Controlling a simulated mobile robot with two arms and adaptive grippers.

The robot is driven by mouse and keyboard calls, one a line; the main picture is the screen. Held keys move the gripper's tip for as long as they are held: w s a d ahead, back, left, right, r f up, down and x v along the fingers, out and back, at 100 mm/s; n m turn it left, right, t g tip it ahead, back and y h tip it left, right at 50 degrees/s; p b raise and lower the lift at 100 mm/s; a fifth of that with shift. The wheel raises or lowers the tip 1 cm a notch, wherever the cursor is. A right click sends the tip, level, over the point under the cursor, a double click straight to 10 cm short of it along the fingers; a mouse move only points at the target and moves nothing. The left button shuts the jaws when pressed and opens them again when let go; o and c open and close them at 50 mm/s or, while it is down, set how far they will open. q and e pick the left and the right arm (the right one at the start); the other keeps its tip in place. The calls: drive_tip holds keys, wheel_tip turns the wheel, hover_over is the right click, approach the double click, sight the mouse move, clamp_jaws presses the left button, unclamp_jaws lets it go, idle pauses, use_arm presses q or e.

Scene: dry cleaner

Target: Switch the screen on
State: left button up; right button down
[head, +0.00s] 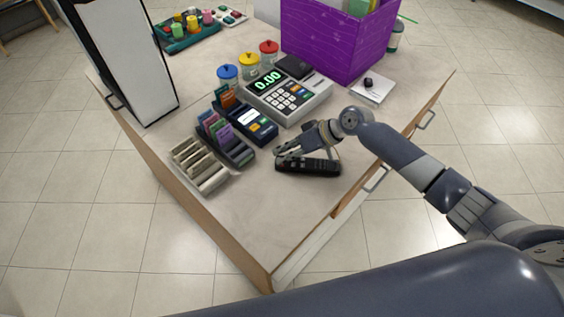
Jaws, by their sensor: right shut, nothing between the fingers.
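A black remote control (308,167) with rows of small buttons lies on the counter, right of the card racks. My right gripper (280,152) is shut and empty. Its fingertips are at the far left end of the remote, and I cannot tell whether they touch it. Part of the remote's far side is hidden by the gripper. A tall black-framed panel (125,55) with a blank, pale face stands at the counter's left; it may be the screen, and no picture shows on it. My left gripper is out of view.
A cash register (287,100) showing 0.00, a card terminal (246,125), card racks (198,166) and lidded jars (249,62) crowd the middle. A purple crate (330,42) and a white pad (372,90) stand behind. The counter's near corner (262,225) is clear.

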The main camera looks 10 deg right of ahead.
drive_tip(key=shift+r+p, duration=0.65)
drive_tip(key=shift+r, duration=0.15)
wheel_tip(320, 180, up, 5)
drive_tip(key=p, duration=0.4)
idle(0.5)
